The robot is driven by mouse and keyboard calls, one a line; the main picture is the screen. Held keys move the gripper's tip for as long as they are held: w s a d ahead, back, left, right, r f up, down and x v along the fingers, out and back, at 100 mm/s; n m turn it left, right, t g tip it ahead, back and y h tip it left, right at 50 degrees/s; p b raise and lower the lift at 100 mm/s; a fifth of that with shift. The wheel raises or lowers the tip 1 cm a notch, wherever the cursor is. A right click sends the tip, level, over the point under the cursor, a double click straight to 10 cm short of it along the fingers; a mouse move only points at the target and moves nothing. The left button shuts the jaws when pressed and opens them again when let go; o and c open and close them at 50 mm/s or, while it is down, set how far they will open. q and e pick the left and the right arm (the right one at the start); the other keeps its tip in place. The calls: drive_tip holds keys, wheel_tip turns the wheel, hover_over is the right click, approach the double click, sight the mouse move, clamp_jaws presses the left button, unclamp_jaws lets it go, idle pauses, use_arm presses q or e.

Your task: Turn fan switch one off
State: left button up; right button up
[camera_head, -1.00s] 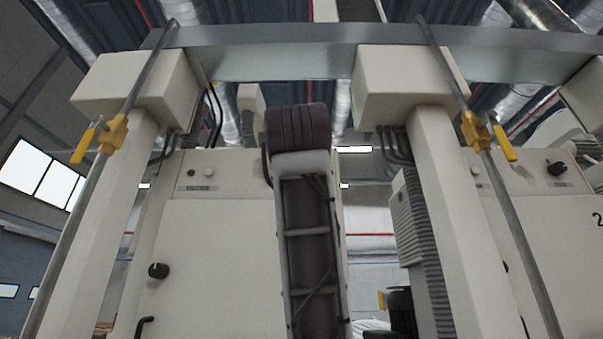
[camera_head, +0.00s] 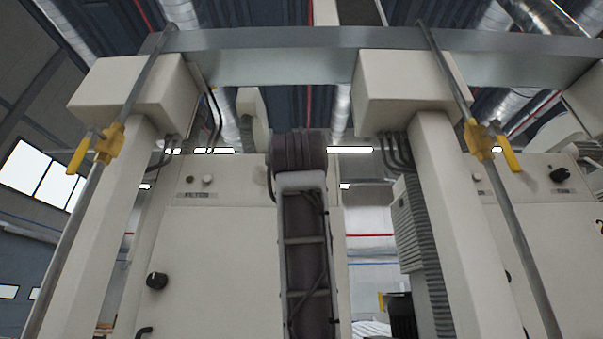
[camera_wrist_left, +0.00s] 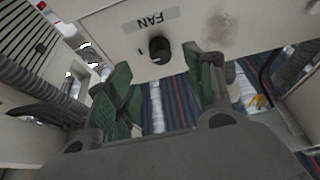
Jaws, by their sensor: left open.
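The black round fan knob (camera_wrist_left: 160,50) shows in the left wrist view, on a white panel beside a grey label reading FAN (camera_wrist_left: 150,19). It has a small light mark on its rim. My left gripper (camera_wrist_left: 156,64) shows there with its two green-padded fingers spread apart, one on each side of the knob in the picture. No object is held between them. I cannot tell how far the fingertips are from the panel. Neither gripper shows in the head view, so my right gripper is out of view.
Pipes carry yellow valves (camera_head: 110,142). A dark ribbed column (camera_head: 302,245) stands at the centre.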

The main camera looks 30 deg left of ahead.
use_arm(q)
drive_tip(key=p+x, duration=0.3)
drive_tip(key=x, duration=0.5)
drive_tip(key=shift+c, duration=0.4)
drive_tip(key=c, duration=0.9)
